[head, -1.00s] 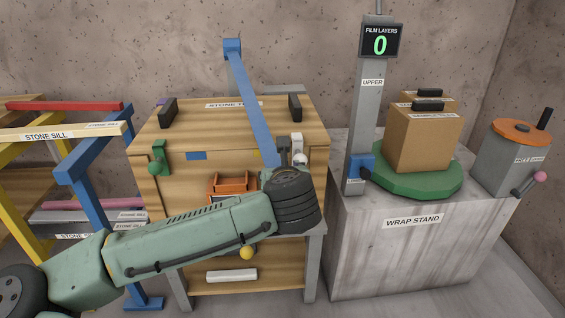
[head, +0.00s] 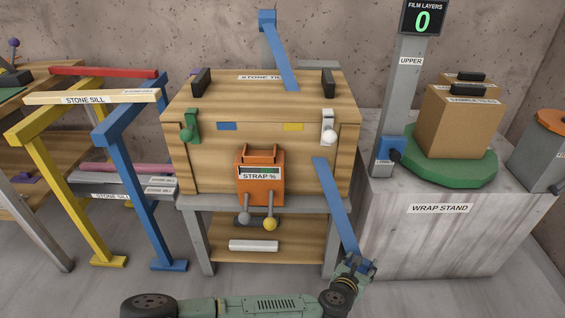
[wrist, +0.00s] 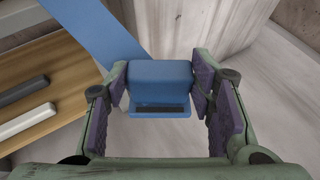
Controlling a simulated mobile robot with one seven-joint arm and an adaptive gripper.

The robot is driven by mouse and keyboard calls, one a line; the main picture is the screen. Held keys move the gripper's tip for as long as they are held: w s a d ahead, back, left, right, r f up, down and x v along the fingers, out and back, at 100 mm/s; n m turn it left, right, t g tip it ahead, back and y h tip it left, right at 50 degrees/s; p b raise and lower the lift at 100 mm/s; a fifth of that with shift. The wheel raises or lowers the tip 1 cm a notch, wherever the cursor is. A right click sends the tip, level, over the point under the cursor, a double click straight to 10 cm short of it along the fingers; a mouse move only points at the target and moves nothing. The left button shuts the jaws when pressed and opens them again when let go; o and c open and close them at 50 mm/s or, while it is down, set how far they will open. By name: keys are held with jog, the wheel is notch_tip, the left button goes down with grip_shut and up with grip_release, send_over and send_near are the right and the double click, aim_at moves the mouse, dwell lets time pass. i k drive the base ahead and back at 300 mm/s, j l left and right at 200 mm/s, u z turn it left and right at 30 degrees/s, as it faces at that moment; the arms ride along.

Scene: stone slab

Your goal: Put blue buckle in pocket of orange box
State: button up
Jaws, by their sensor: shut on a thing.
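The orange box (head: 259,186) with the label "STRAP %" and a dark slot near its top is on the front of the wooden crate (head: 205,160). The blue buckle (wrist: 160,84) is between my gripper's purple finger pads in the wrist view, with a dark slot on its near face. My gripper (head: 355,266) is shut on it, low and to the right of the orange box in the head view. A blue strap (head: 335,205) runs from the buckle up to the crate's front.
A blue trestle (head: 133,160) and a yellow trestle (head: 45,165) stand left of the crate. The wrap stand (head: 440,245) with a green turntable (head: 450,172) is at right. Grey and yellow knobs (head: 270,224) hang below the orange box. Floor is open in front.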

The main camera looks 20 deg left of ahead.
aim_at(260, 154)
jog(key=j+z, duration=0.3)
jog(key=z, duration=0.15)
jog(key=j+z, duration=0.4)
jog(key=k+j+z, duration=0.15)
jog(key=j, duration=0.3)
jog(key=k+j+z, duration=0.2)
jog(key=j, duration=0.2)
jog(key=k+j, duration=0.1)
jog(key=j, duration=0.3)
jog(key=k+j, duration=0.1)
jog(key=j, duration=0.3)
jog(key=k+j, duration=0.1)
jog(key=j, duration=0.3)
jog(key=i+z, duration=0.05)
